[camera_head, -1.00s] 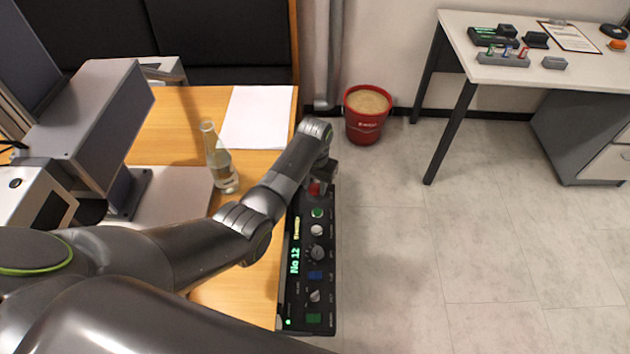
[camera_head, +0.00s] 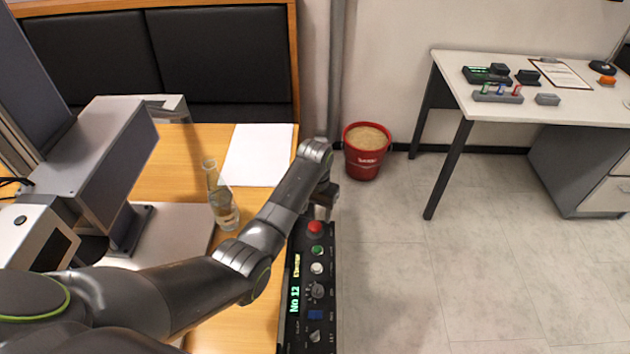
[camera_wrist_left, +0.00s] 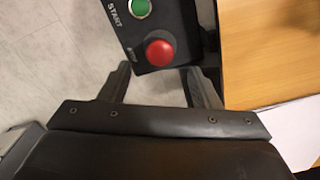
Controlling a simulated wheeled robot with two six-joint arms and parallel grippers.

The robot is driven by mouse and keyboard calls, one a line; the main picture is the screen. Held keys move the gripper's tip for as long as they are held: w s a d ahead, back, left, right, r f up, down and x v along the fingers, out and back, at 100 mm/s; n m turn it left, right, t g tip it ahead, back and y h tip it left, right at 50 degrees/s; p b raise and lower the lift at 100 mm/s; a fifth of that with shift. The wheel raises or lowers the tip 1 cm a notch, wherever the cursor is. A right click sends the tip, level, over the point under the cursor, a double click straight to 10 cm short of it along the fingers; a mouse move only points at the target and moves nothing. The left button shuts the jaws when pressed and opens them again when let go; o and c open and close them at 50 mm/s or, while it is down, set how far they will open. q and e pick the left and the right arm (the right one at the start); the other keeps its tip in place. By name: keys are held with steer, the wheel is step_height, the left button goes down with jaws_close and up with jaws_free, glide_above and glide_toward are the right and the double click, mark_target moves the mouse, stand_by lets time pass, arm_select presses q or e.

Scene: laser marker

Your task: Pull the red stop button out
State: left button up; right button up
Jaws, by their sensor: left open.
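The red stop button (camera_head: 315,227) is a round mushroom head at the far end of the black control panel (camera_head: 328,300). In the left wrist view the red button (camera_wrist_left: 160,50) lies just ahead of my fingertips, roughly centred between them, with a green START button (camera_wrist_left: 140,8) beyond it. My left gripper (camera_head: 322,208) is just past the panel's far end, beside the button. In the left wrist view my left gripper (camera_wrist_left: 160,72) is open and empty, its two fingers apart. My right gripper is out of view.
A glass bottle (camera_head: 221,200) stands on the wooden table left of my arm, near white paper (camera_head: 258,155). A grey machine (camera_head: 95,155) stands at left. A red bucket (camera_head: 365,160) is on the floor. A white desk (camera_head: 460,85) holds small devices at right. Floor right of the panel is clear.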

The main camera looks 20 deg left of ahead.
arm_select(q)
step_height(320, 180, up, 13)
steer(key=p, duration=0.2)
steer(key=shift+f, duration=0.15)
stand_by(0.4)
